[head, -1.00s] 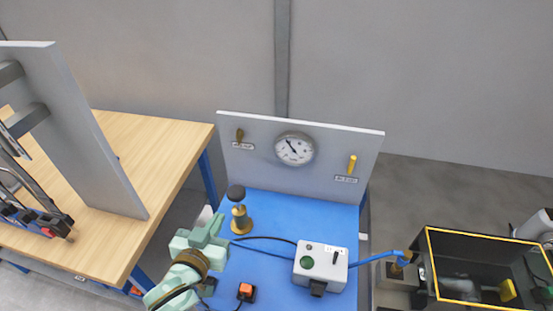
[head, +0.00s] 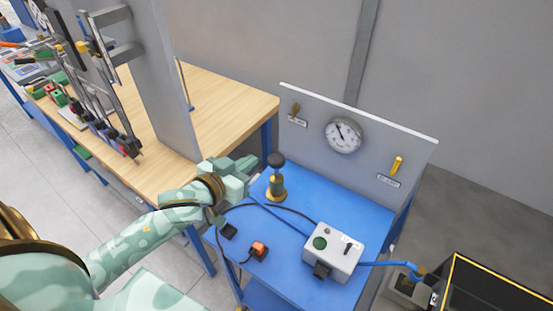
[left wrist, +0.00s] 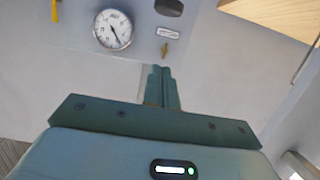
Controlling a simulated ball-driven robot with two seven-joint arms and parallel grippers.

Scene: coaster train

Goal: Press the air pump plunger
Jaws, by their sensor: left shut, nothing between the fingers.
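The air pump (head: 276,187) is a brass cylinder with a black ball-topped plunger (head: 276,160), upright on the blue table (head: 345,205). My left gripper (head: 252,162) is at about knob height, just left of the plunger in the head view. Its fingers are shut and empty, and I see a small gap to the knob. In the left wrist view the shut fingers (left wrist: 162,78) point at the grey panel, and the dark knob (left wrist: 168,6) shows at the top edge. My right gripper is out of view.
The upright grey panel (head: 370,160) carries a round gauge (head: 343,135), a brass valve and a yellow valve (head: 397,165). A white control box (head: 333,252) and an orange switch (head: 258,249) with cables sit on the blue table. A wooden bench (head: 220,110) stands left.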

